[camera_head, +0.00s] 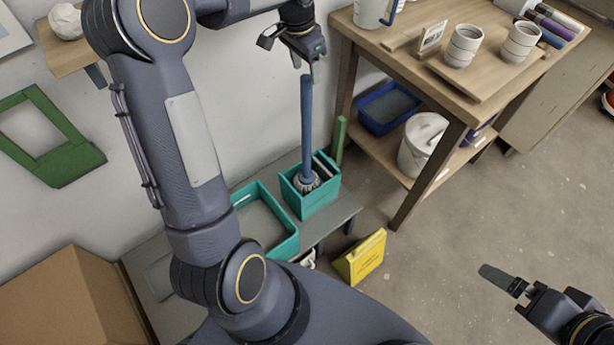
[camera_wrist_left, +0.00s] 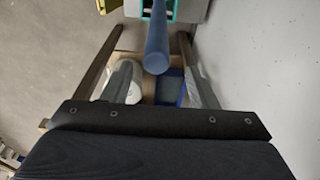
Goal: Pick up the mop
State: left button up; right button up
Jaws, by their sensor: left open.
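The mop (camera_head: 307,125) has a long blue handle and a pale, bristly head. It stands nearly upright with its head in a teal bin (camera_head: 317,203) on a low grey bench. My left gripper (camera_head: 306,68) is open at the top end of the handle. In the left wrist view the blue handle (camera_wrist_left: 156,45) shows between the two grey fingers, with gaps on both sides. Whether the handle top reaches fully between the fingertips is hard to tell. My right gripper (camera_head: 502,281) is at the lower right, away from the mop; its opening is unclear.
A wooden table (camera_head: 455,100) with cups stands at the right; its lower shelf holds a blue tray (camera_head: 388,110) and a white bucket (camera_head: 421,147). A teal tray (camera_head: 283,246) sits beside the bin. A yellow box (camera_head: 362,257) stands on the floor. The wall is close behind the mop.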

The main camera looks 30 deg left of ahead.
aim_at(307, 89)
pick_arm(q)
jog(key=f, duration=0.7)
jog(key=shift+d, duration=0.25)
grip_shut()
jog(key=shift+r, duration=0.1)
